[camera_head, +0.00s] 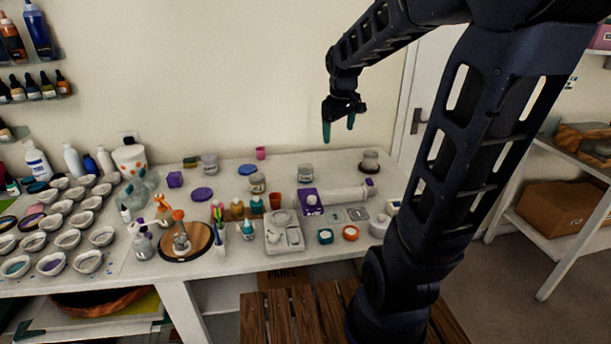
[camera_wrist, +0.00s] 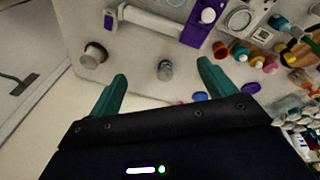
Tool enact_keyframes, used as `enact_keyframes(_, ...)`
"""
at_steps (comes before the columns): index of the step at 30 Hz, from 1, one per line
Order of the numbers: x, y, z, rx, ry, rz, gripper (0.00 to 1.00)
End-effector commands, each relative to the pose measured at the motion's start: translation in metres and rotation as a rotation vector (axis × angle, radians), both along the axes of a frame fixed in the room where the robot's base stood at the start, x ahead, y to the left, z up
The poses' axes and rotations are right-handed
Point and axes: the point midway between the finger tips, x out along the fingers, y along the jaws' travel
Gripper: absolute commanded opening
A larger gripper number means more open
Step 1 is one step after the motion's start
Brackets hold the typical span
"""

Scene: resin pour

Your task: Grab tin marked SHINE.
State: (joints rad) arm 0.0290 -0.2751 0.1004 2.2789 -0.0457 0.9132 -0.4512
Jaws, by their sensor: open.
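Several small grey lidded tins stand on the white table. One tin (camera_head: 305,172) is at the back middle, a second tin (camera_head: 257,183) is to its left, and a third tin (camera_head: 210,163) is further left. No lettering is readable, so I cannot tell which is marked SHINE. My gripper (camera_head: 338,127) is open and empty, high above the back of the table with its fingers pointing down. In the wrist view, the back middle tin (camera_wrist: 165,70) appears between the two fingertips, apart from them.
A brown-and-white jar (camera_head: 370,161) stands at the back right. A white roll with a purple holder (camera_head: 311,202) lies in front of the middle tin. A pink cup (camera_head: 261,153) and blue disc (camera_head: 247,170) are at the back. Many bowls and bottles crowd the left.

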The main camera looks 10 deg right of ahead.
Motion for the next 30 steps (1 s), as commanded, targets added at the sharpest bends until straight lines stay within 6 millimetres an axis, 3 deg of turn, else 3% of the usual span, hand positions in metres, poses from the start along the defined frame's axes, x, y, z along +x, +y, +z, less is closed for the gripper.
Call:
enact_keyframes(11, 0.09, 0.018, -0.046, -0.047, 0.101, 0.268, 0.83)
enact_keyframes(18, 0.142, 0.032, -0.087, -0.055, 0.157, 0.44, 0.83)
enact_keyframes(30, 0.211, 0.053, -0.165, -0.042, 0.229, 0.695, 0.83)
